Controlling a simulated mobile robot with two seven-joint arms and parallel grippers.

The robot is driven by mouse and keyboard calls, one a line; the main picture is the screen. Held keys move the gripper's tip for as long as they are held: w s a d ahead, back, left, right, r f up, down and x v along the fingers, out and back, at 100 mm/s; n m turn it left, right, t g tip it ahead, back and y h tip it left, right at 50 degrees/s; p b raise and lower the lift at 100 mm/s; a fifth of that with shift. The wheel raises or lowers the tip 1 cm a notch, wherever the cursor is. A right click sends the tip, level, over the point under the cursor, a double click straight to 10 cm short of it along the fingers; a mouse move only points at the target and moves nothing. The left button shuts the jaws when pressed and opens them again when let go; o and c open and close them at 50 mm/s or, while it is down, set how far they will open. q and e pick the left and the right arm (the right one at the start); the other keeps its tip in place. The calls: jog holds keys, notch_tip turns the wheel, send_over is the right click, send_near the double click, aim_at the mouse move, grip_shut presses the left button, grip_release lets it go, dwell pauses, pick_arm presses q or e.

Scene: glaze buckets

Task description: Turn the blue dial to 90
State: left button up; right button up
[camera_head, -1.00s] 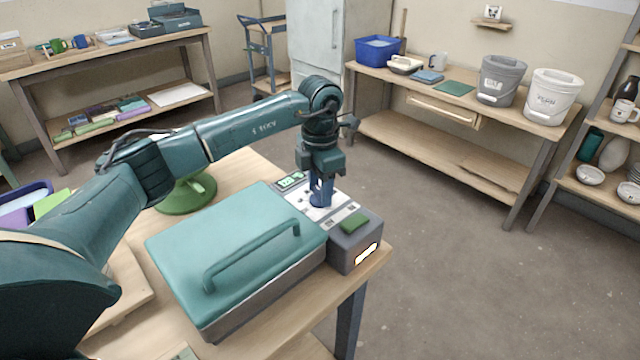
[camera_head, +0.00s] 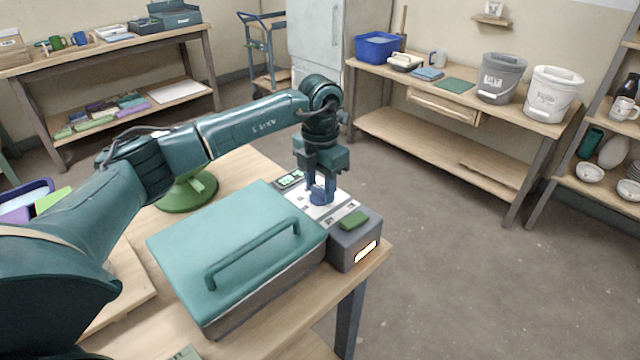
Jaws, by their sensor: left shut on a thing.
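The blue dial (camera_head: 319,198) sits on the pale control panel (camera_head: 335,211) of a grey box beside a teal lid with a bar handle. My left gripper (camera_head: 320,187) points straight down over the panel and is shut on the dial, whose upper part the fingers partly hide. A small green display (camera_head: 290,179) lies on the panel behind the dial; its figures are too small to read. A green button (camera_head: 354,220) is at the panel's front right. My right gripper is not in view.
The teal lid (camera_head: 235,245) with its raised handle (camera_head: 255,256) stands just left of the panel. A green round stand (camera_head: 187,193) is behind it. The table edge lies close to the right of the grey box (camera_head: 355,247).

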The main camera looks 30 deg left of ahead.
aim_at(320, 189)
pick_arm(q)
jog(key=o, duration=1)
notch_tip(320, 189, up, 13)
jog(key=shift+r, duration=0.15)
